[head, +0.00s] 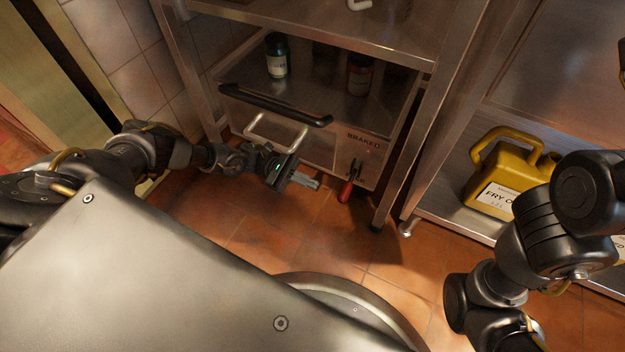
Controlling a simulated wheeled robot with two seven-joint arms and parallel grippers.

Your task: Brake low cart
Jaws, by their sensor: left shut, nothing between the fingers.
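The low cart (323,158) stands under a steel table, with a black push bar (275,104) and a pale wire handle (277,132) on its front. A label reading "BRAKED" (364,140) is on its front panel at the right. Below the label hangs a lever with a red grip (346,191), pointing down. My left gripper (314,184) is shut and empty, just left of the red grip and apart from it. My right arm comes in at the right, but its gripper is out of view.
A green-capped bottle (277,58) and a dark red jar (360,75) stand on the cart. Steel table legs (397,175) flank it. A yellow fry oil jug (492,180) sits on a low shelf at the right. The tiled floor in front is clear.

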